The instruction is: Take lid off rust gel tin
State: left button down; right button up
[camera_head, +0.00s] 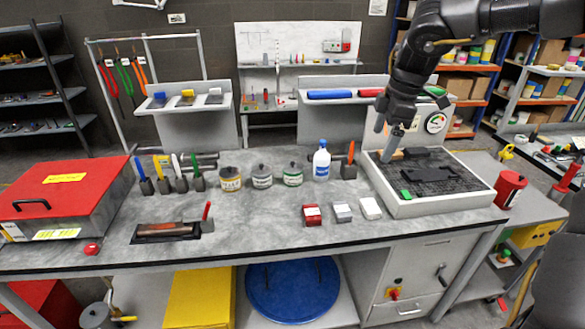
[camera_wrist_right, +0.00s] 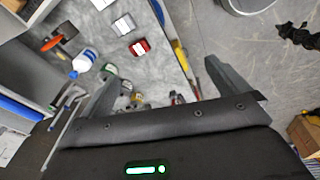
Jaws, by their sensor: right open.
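Three small tins with knobbed grey lids stand in a row at the back middle of the bench: a tin with a yellowish label (camera_head: 231,180), one with a pale label (camera_head: 262,177) and one with a green label (camera_head: 292,175). All three look lidded. Their lettering is too small for me to tell surely which is the rust gel tin. My right gripper (camera_head: 388,131) is open and empty, above the grey tray at the right, well away from the tins. Its spread fingers also show in the right wrist view (camera_wrist_right: 160,88). My left gripper is not in view.
A white bottle with a blue cap (camera_head: 321,161) stands right of the tins. Red (camera_head: 312,215), grey (camera_head: 342,212) and white (camera_head: 370,208) blocks lie in front. The grey tray (camera_head: 440,207) and red case (camera_head: 62,190) flank the bench. The bench front middle is clear.

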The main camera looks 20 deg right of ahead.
aim_at(292, 167)
jog(key=i, duration=1.45)
